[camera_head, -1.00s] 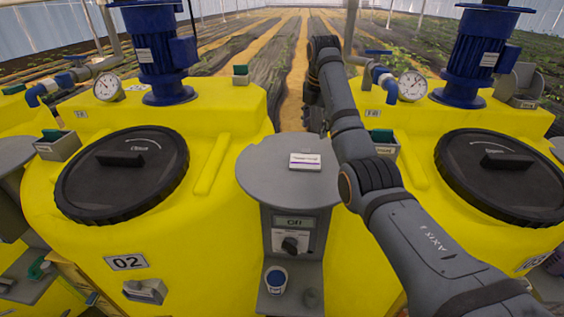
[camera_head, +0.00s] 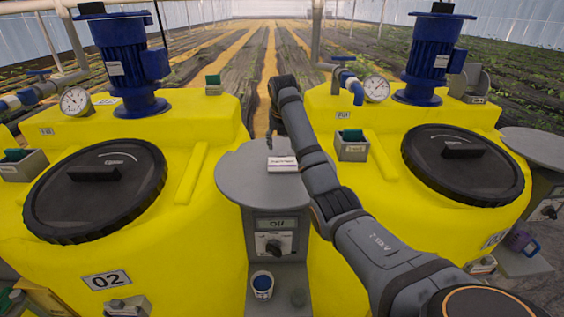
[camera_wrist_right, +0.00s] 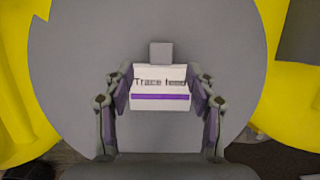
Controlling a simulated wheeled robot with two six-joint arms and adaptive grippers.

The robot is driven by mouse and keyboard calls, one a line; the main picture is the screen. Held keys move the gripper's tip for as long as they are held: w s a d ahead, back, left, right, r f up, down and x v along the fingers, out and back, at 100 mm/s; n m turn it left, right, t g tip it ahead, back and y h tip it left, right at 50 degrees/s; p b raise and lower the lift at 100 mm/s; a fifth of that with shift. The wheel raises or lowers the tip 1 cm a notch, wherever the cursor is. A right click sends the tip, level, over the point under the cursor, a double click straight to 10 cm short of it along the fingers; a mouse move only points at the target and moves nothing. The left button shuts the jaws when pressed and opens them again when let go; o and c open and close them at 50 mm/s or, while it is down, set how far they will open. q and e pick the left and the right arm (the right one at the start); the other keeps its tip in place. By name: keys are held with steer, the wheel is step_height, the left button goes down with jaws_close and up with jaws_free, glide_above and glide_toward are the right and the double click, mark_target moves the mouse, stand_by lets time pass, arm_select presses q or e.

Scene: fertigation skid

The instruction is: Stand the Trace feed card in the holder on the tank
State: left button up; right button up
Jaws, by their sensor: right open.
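The Trace feed card (camera_head: 283,164), white with a purple stripe, is on the round grey table (camera_head: 240,190) between two yellow tanks. In the right wrist view the card (camera_wrist_right: 160,97) faces me, with black lettering, and a small grey block shows behind it. My right gripper (camera_wrist_right: 160,88) is open, one finger on each side of the card; I cannot tell whether they touch it. In the head view my right arm (camera_head: 320,185) reaches over to the table's far side. My left gripper is not in view.
Black lids (camera_head: 95,190) and blue motors (camera_head: 130,60) top the tanks. A gauge (camera_head: 376,89) stands near the right tank's back. Below the table are a dial panel (camera_head: 275,243) and a blue-topped cup (camera_head: 262,285). Another round grey table (camera_head: 535,146) is at right.

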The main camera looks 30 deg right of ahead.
mark_target(282, 154)
steer(key=p+x, duration=0.2)
steer(key=shift+d+f+p, duration=0.15)
steer(key=shift+p, duration=0.2)
steer(key=x, duration=0.2)
steer(key=shift+f, duration=0.25)
steer(key=shift+w+d+f, duration=0.1)
steer(key=shift+f, duration=0.05)
steer(key=shift+c, duration=0.6)
jaws_close()
